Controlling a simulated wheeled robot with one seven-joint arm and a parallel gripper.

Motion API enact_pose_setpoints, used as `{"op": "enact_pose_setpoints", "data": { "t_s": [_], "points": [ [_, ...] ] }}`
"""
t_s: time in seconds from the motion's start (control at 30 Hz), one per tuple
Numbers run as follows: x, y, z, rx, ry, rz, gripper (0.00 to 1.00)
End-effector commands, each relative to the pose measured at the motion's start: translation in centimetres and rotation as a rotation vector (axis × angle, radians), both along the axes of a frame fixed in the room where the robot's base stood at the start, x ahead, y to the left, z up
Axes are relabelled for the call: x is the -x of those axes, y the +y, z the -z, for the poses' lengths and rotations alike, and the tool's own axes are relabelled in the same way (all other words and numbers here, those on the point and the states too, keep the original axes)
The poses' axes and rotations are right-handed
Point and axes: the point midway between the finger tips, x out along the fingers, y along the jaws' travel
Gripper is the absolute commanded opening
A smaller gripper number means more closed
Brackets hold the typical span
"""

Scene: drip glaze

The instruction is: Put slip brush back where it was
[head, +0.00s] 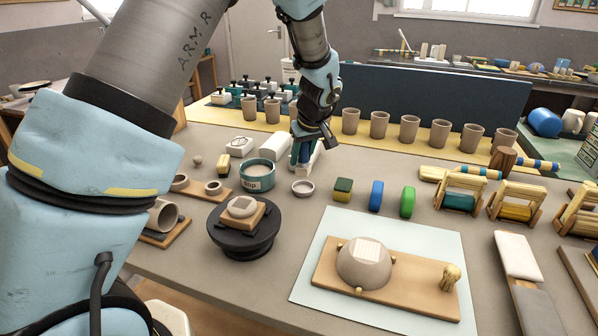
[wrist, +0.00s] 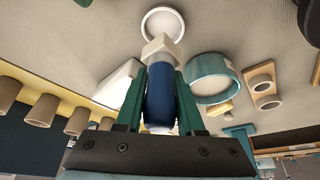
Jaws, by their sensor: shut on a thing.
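My gripper (head: 305,150) is shut on the slip brush, over the back middle of the table. In the wrist view, the brush (wrist: 161,88) has a dark blue body and a pale, squared end, and sits between the green fingers of my gripper (wrist: 160,95). The teal slip bowl (head: 257,181) is just left of the gripper.
A small round dish (head: 303,188) lies in front of the gripper. A row of clay cups (head: 380,124) stands behind to the right. A green-and-yellow sponge block (head: 343,190), a blue roll (head: 376,195) and a green roll (head: 407,201) stand to the right. A black turntable (head: 243,243) stands front left.

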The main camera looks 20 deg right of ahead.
Motion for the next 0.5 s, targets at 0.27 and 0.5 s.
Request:
{"op": "enact_pose_setpoints", "data": {
  "t_s": [0.27, 0.5],
  "points": [
    [0.1, 0.1, 3.0, -0.005, 0.003, 0.001, 0.0],
    [0.0, 0.0, 5.3, 0.0, -0.001, 0.001, 0.0]
  ]
}}
